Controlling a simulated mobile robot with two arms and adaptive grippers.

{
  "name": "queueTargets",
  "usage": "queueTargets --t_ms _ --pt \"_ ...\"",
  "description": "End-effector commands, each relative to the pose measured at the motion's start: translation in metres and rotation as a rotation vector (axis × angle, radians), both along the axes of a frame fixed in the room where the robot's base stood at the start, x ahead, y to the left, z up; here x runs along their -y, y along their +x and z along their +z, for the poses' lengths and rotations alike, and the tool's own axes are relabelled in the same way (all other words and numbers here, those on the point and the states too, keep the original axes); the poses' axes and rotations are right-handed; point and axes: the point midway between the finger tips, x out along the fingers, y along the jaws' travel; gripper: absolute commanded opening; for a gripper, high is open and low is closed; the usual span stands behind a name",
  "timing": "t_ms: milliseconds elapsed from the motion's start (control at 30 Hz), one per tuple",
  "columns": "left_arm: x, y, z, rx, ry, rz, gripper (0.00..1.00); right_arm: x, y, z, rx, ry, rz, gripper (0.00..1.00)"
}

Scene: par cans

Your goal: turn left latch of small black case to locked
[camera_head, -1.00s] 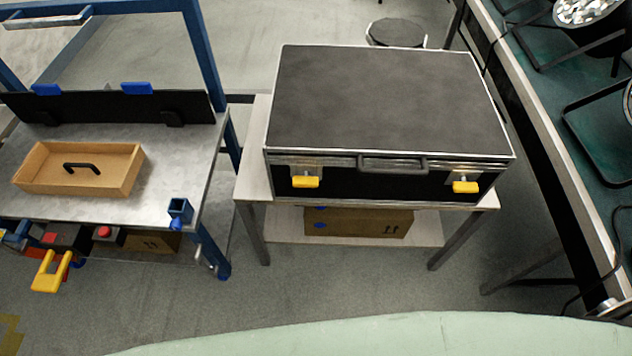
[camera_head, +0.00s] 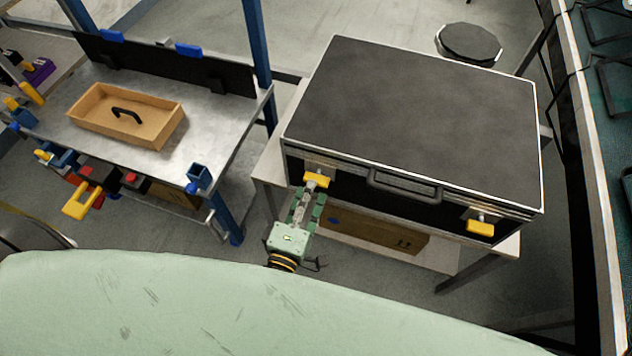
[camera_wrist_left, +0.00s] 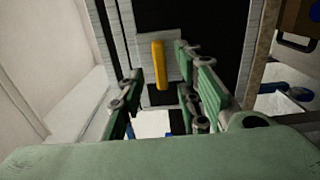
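The small black case (camera_head: 410,110) stands shut on a light table, its latch side facing me. Its left latch has a yellow handle (camera_head: 316,179); the right latch has another yellow handle (camera_head: 480,228). My left gripper (camera_head: 306,196) is just in front of and below the left latch. In the left wrist view, the fingers (camera_wrist_left: 160,82) are open, with the yellow handle (camera_wrist_left: 158,64) in line with the gap between them. I cannot tell whether they touch it. My right gripper is not in view.
A metal workbench (camera_head: 225,125) with a wooden box (camera_head: 125,115) stands to the left. Under the case, a cardboard box (camera_head: 370,236) sits on the table's lower shelf. A round black-topped stool (camera_head: 468,43) is behind. A dark-edged platform borders the right.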

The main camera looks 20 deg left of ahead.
Motion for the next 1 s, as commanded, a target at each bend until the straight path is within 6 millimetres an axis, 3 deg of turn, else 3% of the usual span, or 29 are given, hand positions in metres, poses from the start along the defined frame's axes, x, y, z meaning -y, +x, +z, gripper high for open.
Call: queueTargets --t_ms 200,533,900,1000 --pt "0.001 0.026 0.0 -0.001 0.001 0.0 0.31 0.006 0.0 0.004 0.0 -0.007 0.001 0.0" --pt "0.001 0.03 -0.001 -0.003 0.002 -0.001 0.31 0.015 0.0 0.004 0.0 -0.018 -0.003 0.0" --pt "0.001 0.03 -0.001 -0.003 0.002 -0.001 0.0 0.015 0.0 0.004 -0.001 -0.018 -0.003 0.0" --pt "0.001 0.03 -0.001 -0.003 0.002 -0.001 0.0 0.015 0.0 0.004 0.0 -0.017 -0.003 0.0"
